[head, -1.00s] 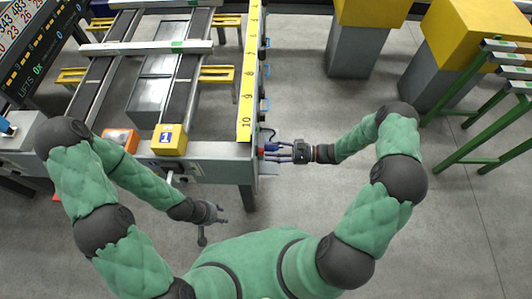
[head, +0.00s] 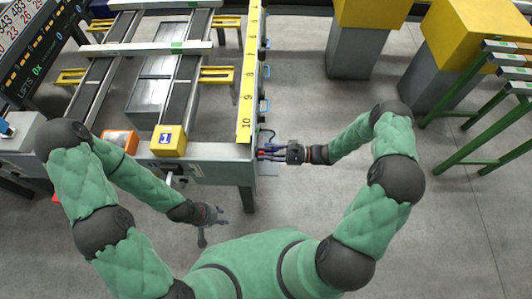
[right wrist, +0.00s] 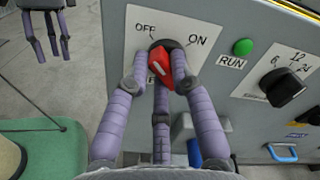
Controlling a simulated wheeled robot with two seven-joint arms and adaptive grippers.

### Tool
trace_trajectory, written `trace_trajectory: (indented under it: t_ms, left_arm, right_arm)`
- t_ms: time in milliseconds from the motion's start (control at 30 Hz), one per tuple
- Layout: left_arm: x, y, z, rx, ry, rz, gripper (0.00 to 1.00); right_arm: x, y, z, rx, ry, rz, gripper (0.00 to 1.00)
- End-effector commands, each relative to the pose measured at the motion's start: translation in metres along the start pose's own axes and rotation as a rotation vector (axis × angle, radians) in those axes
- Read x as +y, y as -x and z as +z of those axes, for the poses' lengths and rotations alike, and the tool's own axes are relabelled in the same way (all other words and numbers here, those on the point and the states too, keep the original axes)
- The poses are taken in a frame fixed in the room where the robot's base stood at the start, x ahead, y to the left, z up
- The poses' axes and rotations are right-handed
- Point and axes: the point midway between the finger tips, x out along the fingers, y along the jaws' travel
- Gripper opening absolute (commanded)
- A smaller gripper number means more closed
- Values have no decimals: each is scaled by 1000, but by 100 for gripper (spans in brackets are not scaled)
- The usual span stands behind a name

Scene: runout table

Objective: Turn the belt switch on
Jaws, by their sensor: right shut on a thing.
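The belt switch is a red knob (right wrist: 163,65) on a white plate (right wrist: 128,35) marked OFF at upper left and ON at upper right, in the right wrist view. My right gripper (right wrist: 162,80) is shut on the knob, with fingers on both sides and one below it. The fingers hide part of the knob, and I cannot tell clearly which label it points to. In the head view, my right gripper (head: 264,153) meets the end of the grey table frame. My left gripper (head: 221,216) hangs open and empty in front of the table; it also shows in the right wrist view (right wrist: 45,32).
Right of the switch are a green RUN button (right wrist: 243,47) and a black numbered dial (right wrist: 283,87). A blue handle (right wrist: 282,153) is below. The runout table (head: 215,152) has a yellow scale (head: 247,95). Yellow-topped grey blocks (head: 357,50) and a green rack (head: 480,105) stand right.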

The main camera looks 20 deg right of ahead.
Motion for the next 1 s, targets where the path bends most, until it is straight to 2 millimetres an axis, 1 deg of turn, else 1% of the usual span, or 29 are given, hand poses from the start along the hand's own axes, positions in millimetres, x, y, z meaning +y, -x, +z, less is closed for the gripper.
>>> trace_trajectory:
  t_ms: [167,367,1000]
  left_arm:
    - [1,2,0,0,0,0,40]
    - [3,8,0,0,0,0,40]
    - [10,28,1,0,0,0,40]
  right_arm:
    - [0,0,1,0,-44,0,0]
    - [-1,0,2,-1,-163,0,0]
    - [-4,0,3,0,-759,0,0]
